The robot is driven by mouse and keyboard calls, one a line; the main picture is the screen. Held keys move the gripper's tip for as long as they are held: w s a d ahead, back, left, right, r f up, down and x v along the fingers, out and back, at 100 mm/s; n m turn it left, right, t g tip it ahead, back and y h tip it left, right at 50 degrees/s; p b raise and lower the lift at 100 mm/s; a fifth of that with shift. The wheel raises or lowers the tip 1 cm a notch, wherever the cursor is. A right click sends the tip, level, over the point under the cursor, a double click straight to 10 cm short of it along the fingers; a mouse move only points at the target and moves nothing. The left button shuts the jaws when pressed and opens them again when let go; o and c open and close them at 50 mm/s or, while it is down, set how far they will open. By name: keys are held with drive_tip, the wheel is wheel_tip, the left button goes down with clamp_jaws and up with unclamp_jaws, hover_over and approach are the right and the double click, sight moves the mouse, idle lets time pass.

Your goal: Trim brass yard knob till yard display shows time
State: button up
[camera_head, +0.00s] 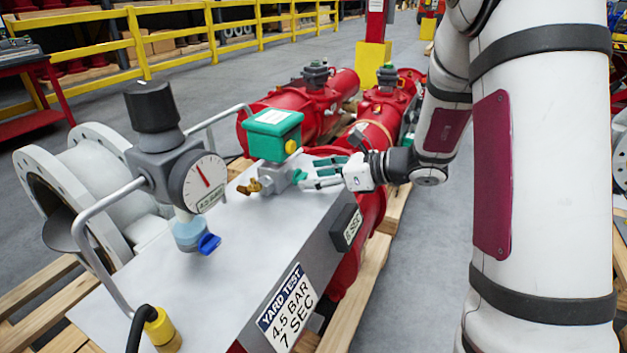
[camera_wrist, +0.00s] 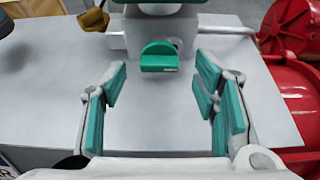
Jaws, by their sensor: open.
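The brass knob (camera_head: 251,188) sticks out from the left side of a grey valve block under a green box (camera_head: 273,135). It also shows at the top left of the wrist view (camera_wrist: 93,19). A small display (camera_head: 348,228) on the front edge of the bench seems to read "8 SEC". A label (camera_head: 287,308) reads "YARD TEST 4.5 BAR 7 SEC". My gripper (camera_head: 318,176) is open and empty, right of the block. In the wrist view, a teal knob (camera_wrist: 160,57) on the block lies ahead of and between my open fingers (camera_wrist: 161,76), apparently untouched.
A gauge (camera_head: 204,182) with a red needle, a blue knob (camera_head: 208,244) and a bent grey handle stand on the left of the bench plate (camera_head: 245,262). Red pipes (camera_head: 373,125) lie behind and right of it. The plate's middle is clear.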

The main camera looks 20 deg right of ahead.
drive_tip(key=shift+w+a+f, duration=0.2)
drive_tip(key=shift+w+a, duration=0.15)
drive_tip(key=shift+a, duration=0.05)
drive_tip(key=c, duration=1.2)
drive_tip(key=shift+o, duration=0.2)
